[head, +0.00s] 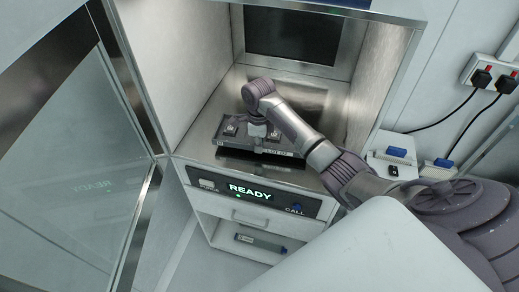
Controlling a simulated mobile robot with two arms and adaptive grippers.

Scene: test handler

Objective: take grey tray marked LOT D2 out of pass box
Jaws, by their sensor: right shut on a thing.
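The dark grey tray (222,141) sits on the steel floor inside the pass box (190,171), near its front edge. The wrist and arm hide part of the tray's back and right side. My left gripper is not in view.
The pass box's glass door (70,180) stands open at the left. Below the opening is a panel reading READY (250,192), with a drawer and shelf underneath. At the right are blue-topped items (397,152) and a socket strip (490,75) with cables.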

